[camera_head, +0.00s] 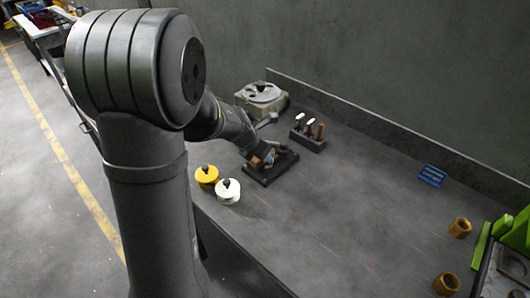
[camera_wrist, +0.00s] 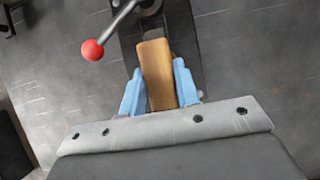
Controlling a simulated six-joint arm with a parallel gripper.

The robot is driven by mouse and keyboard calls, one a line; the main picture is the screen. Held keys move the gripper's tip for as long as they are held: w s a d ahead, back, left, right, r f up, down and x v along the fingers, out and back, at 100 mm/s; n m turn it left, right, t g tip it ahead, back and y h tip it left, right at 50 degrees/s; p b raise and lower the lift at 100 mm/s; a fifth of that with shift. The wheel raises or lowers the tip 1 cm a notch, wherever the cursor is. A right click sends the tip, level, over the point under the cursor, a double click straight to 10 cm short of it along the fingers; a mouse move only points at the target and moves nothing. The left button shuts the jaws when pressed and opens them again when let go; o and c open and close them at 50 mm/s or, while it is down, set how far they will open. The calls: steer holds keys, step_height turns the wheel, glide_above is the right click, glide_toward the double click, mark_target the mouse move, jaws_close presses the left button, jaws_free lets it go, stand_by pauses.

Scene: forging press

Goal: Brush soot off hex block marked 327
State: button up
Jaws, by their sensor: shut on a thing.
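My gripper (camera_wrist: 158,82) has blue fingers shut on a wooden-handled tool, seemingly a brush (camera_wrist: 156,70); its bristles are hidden. In the head view my gripper (camera_head: 263,156) is low over a dark fixture plate (camera_head: 283,168). The wrist view shows a dark fixture (camera_wrist: 184,28) with a metal lever ending in a red ball (camera_wrist: 92,50). A small brass-coloured edge (camera_wrist: 173,54) shows beside the handle; I cannot tell whether it is a hex block. Two brass-coloured hex blocks, an upper one (camera_head: 460,228) and a lower one (camera_head: 447,283), stand at the right. No number is readable.
A tool rack (camera_head: 308,141) with several coloured handles stands behind the fixture, and a grey machine (camera_head: 261,94) farther back. A blue sign (camera_head: 433,175) is at right. The middle bench is clear.

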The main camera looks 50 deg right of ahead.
steer(key=shift+d, duration=0.1)
steer(key=shift+d+f, duration=0.1)
steer(key=shift+d, duration=1.6)
steer(key=shift+a, duration=1.85)
steer(key=shift+d, duration=0.1)
steer(key=shift+d, duration=1.8)
steer(key=shift+a, duration=0.1)
